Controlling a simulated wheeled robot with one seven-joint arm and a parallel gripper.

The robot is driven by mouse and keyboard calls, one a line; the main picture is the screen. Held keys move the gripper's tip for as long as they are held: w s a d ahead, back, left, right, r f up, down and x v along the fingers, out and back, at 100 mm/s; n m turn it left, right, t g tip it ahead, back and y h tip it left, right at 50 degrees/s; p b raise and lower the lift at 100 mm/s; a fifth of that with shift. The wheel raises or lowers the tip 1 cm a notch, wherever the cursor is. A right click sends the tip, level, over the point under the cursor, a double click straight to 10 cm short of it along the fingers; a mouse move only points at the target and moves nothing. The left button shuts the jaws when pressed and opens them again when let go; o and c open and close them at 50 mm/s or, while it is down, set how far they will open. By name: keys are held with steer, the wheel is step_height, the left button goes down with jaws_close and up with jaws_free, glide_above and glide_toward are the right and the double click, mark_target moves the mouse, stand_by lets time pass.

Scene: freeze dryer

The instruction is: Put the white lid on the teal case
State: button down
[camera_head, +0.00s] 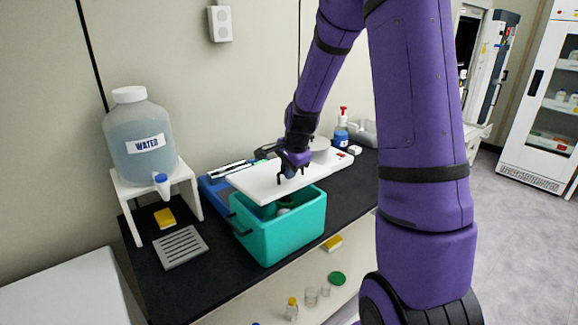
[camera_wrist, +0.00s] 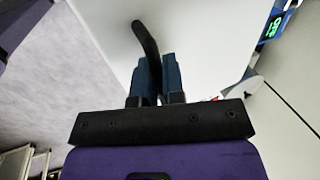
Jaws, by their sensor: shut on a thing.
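The teal case (camera_head: 279,232) stands open-topped on the dark bench, with items partly visible inside. The white lid (camera_head: 262,183) is a flat slab above the case's back part, tilted a little relative to the rim. The case's front part is uncovered. My gripper (camera_head: 291,178) is over the lid and shut on its dark curved handle. In the wrist view, the gripper (camera_wrist: 154,82) has two blue fingers pinched on the black handle (camera_wrist: 146,38), with the white lid (camera_wrist: 205,35) filling the middle. Whether the lid touches the case rim cannot be told.
A water jug (camera_head: 143,140) on a white stand (camera_head: 133,205) is at the left. A yellow sponge (camera_head: 165,218) and grey slotted tray (camera_head: 180,247) lie nearby. A blue bottle (camera_head: 341,133) stands behind at right.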

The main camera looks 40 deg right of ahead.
mark_target(290, 181)
steer(key=shift+f, duration=2.8)
steer(key=shift+w+r, duration=0.2)
steer(key=shift+r, duration=0.1)
steer(key=shift+f, duration=1.05)
steer(key=shift+c, duration=0.2)
jaws_free()
steer(key=shift+a, duration=0.1)
steer(key=shift+s, duration=0.1)
steer(key=shift+s+f, duration=0.1)
steer(key=shift+c, duration=0.4)
stand_by(0.4)
steer(key=shift+o, duration=0.6)
